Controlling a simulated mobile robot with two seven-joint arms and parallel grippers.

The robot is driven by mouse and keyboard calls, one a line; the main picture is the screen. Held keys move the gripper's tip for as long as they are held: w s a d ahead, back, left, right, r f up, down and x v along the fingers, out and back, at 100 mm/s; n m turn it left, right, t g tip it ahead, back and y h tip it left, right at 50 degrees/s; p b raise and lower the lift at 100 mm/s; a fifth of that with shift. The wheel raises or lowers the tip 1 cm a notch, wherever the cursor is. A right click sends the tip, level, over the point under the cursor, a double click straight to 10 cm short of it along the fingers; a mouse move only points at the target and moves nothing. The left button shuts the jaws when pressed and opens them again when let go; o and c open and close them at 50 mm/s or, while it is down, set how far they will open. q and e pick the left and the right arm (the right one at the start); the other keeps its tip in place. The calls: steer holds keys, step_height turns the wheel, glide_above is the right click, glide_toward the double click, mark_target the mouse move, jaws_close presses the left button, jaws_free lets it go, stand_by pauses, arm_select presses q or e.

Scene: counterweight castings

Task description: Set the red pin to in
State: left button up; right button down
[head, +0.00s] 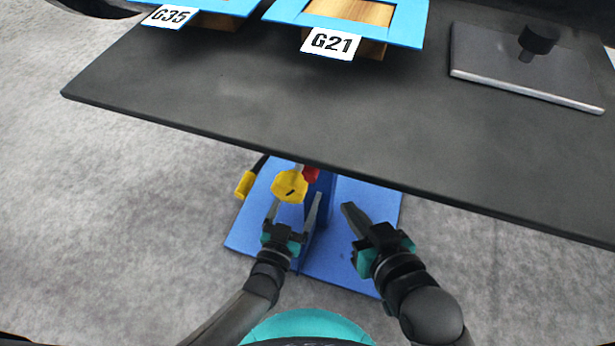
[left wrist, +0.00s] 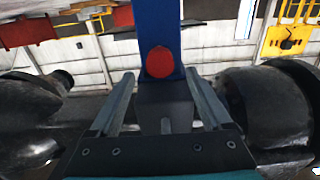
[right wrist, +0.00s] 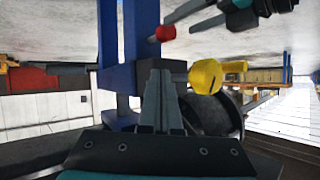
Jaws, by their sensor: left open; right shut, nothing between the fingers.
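The red pin (head: 311,174) shows on the blue post (head: 326,200) under the table's front edge, partly hidden by a yellow knob (head: 290,187). In the left wrist view the pin's round red end (left wrist: 160,62) faces the camera, in line with the gap between the fingers. My left gripper (head: 296,201) is open, its fingers pointing toward the post and apart from the pin. In the right wrist view the red pin (right wrist: 165,33) sticks out near the left fingertips. My right gripper (head: 347,206) is shut and empty, to the right of the post.
The post stands on a blue base plate (head: 350,260) on the grey floor. A yellow-ended black lever (head: 245,184) is at its left. The dark table (head: 400,140) overhangs the post. It bears blue frames labelled G35 (head: 168,16) and G21 (head: 331,43) and a grey plate (head: 500,70).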

mark_target(307, 178)
arm_select(q)
steer(key=shift+b+x, duration=0.7)
steer(key=shift+x, duration=1.15)
steer(key=shift+b+x, duration=0.45)
steer(key=shift+x, duration=0.75)
arm_select(e)
steer(key=shift+s+a+r+m+t+y, duration=0.25)
steer(key=shift+a+r+t+y, duration=0.35)
steer(key=shift+t, duration=0.5)
steer(key=shift+s+a+r+m+t+y, duration=0.15)
steer(key=shift+s+a+r+t+y, duration=0.2)
steer(key=shift+a+r+t, duration=0.6)
steer(key=shift+d+f+t, duration=0.1)
steer(key=shift+f+t, duration=0.1)
steer(key=shift+t, duration=0.05)
arm_select(q)
steer(key=shift+c, duration=0.3)
jaws_close()
